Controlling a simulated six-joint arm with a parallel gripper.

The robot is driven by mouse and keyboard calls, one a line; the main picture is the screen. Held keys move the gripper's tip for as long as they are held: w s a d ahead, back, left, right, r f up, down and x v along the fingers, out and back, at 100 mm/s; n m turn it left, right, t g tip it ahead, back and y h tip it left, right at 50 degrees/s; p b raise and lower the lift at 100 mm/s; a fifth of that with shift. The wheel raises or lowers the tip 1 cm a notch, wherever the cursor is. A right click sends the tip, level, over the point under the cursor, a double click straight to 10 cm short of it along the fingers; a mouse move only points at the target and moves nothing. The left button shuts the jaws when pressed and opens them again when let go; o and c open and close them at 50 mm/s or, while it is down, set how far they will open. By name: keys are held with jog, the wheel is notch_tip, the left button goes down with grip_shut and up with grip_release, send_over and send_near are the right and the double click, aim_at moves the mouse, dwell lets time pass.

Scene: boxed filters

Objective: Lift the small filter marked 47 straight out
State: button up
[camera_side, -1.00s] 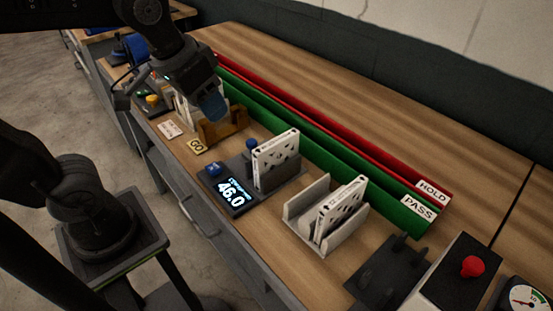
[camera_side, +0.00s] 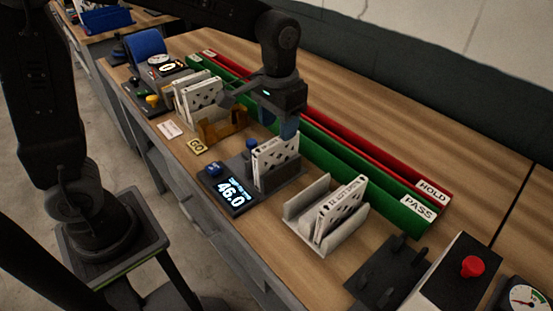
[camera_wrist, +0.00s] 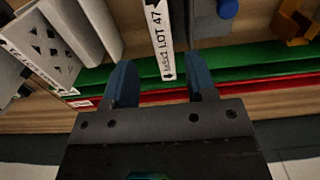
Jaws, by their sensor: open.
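The small filter marked 47 (camera_side: 273,166) is a thin white panel with dark holes. It stands upright in the dark stand (camera_side: 294,181) beside the lit display. In the wrist view its white edge reads LOT 47 (camera_wrist: 161,38). My gripper (camera_side: 287,128) is above and just behind the filter in the side view, its blue fingers pointing down. In the wrist view my gripper (camera_wrist: 160,65) is open, with a finger to either side of the filter's near end and a gap on both sides. The stand's grip on the filter's lower part is hidden.
A display (camera_side: 233,193) reads 46.0. A white rack (camera_side: 300,205) holds another filter (camera_side: 343,208). More filters (camera_side: 202,96) stand at the left near an empty amber holder (camera_side: 222,128). Green PASS (camera_side: 340,160) and red HOLD (camera_side: 350,135) troughs run behind.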

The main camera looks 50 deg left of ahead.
aim_at(276, 140)
jog(key=f, duration=0.7)
jog(key=shift+s+a+f, duration=0.1)
jog(key=shift+a, duration=0.1)
grip_shut()
dwell(0.5)
